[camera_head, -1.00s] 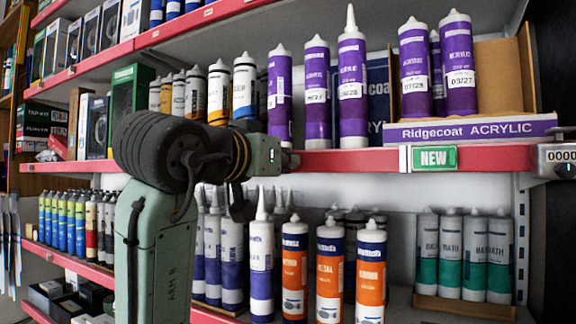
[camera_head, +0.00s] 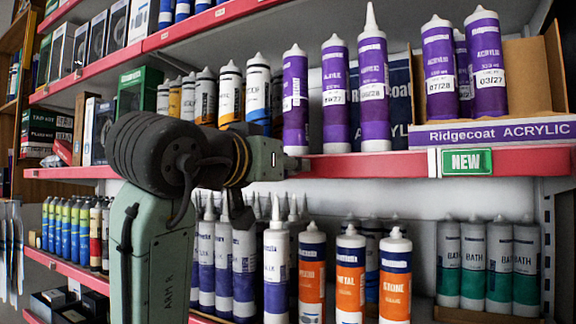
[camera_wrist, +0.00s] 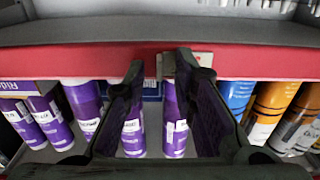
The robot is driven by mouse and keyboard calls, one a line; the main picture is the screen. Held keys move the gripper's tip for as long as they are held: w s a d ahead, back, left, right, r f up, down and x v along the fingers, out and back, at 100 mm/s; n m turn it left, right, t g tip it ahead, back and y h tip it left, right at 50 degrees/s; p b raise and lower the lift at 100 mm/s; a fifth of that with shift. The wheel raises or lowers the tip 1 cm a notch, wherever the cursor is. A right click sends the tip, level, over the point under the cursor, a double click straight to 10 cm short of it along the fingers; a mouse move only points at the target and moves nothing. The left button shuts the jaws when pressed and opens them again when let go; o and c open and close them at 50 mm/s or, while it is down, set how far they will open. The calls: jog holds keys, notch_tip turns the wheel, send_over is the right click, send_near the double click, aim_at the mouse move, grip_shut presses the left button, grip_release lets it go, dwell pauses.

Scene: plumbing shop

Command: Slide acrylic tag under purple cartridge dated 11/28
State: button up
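Purple cartridges stand on the upper shelf. One (camera_head: 373,85) has a date ending in /28, its first digits unclear; the others seem to read 09/27 (camera_head: 336,95), 07/28 (camera_head: 439,75) and 03/27 (camera_head: 487,70), and the leftmost (camera_head: 295,100) has no readable date. A green NEW tag (camera_head: 466,162) is on the red rail. A small pale tag (camera_wrist: 200,59) sits on the rail beside a fingertip in the wrist view, partly hidden.
The red shelf rail (camera_head: 375,165) runs along the shelf front. A purple Ridgecoat ACRYLIC box (camera_head: 500,132) stands at right. White and orange cartridges (camera_head: 312,270) crowd the lower shelf.

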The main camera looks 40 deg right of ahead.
jog(key=shift+a, duration=0.1)
jog(key=v, duration=1.2)
dwell(0.4)
